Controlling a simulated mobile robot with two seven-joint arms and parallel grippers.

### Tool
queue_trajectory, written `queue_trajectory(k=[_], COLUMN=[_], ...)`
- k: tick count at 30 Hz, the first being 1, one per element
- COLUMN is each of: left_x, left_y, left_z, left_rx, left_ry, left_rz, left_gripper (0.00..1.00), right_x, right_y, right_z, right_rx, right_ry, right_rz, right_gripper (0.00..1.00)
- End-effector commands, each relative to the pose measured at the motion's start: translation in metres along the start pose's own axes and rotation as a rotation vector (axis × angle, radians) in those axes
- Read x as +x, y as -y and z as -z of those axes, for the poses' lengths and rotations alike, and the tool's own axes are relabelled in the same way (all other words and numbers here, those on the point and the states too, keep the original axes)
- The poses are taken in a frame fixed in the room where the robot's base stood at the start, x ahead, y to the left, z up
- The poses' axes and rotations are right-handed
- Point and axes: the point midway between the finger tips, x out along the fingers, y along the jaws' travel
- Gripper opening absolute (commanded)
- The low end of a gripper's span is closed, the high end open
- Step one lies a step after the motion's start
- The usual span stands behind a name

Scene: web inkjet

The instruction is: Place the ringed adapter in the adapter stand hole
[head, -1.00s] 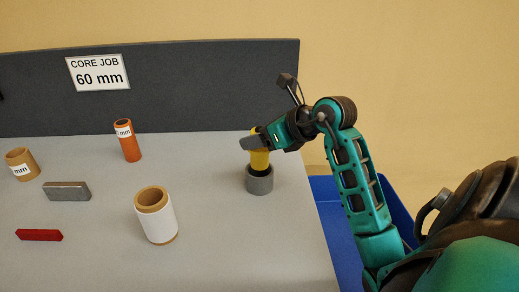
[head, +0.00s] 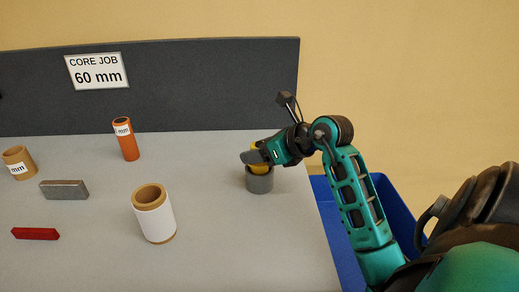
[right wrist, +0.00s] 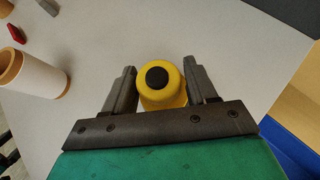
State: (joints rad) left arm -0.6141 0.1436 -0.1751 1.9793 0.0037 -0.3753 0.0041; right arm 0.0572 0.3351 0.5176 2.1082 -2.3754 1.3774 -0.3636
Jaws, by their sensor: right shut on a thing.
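The yellow adapter (head: 259,169) stands upright with its lower part down inside the grey round stand (head: 259,183), near the table's right side. My right gripper (head: 256,157) is shut on its upper part. In the right wrist view, the adapter (right wrist: 160,99) shows its round yellow top with a black centre between the two fingers. The black lower part of the adapter is hidden in the stand. How deep it sits cannot be told. The stand is hidden behind the adapter in the right wrist view. My left gripper is not in view.
A white-wrapped core (head: 155,214), an orange tube (head: 126,139), a brown core (head: 19,163), a grey metal block (head: 64,190) and a red bar (head: 35,234) stand or lie to the left. A dark panel (head: 200,85) backs the table. A blue bin (head: 335,222) is at right.

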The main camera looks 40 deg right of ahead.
Motion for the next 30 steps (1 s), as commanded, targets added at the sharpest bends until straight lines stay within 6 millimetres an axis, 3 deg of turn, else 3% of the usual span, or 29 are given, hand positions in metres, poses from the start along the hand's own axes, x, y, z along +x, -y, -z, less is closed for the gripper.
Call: queue_trajectory(k=[8,20,23,30], left_x=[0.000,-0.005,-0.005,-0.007], left_y=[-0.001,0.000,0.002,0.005], left_z=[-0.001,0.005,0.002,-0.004], left_rx=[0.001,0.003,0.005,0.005], left_ry=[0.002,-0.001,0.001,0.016], left_rz=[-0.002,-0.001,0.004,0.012], left_gripper=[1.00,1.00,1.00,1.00], right_x=[0.000,-0.007,-0.020,-0.075], right_y=[0.000,0.000,0.001,0.001], right_z=[-0.001,-0.011,-0.011,-0.011], right_rx=[0.000,0.002,-0.002,-0.004], right_ry=[0.000,0.002,0.001,-0.002], right_rz=[0.000,0.001,0.004,0.004], right_gripper=[0.82,0.83,0.83,0.83])
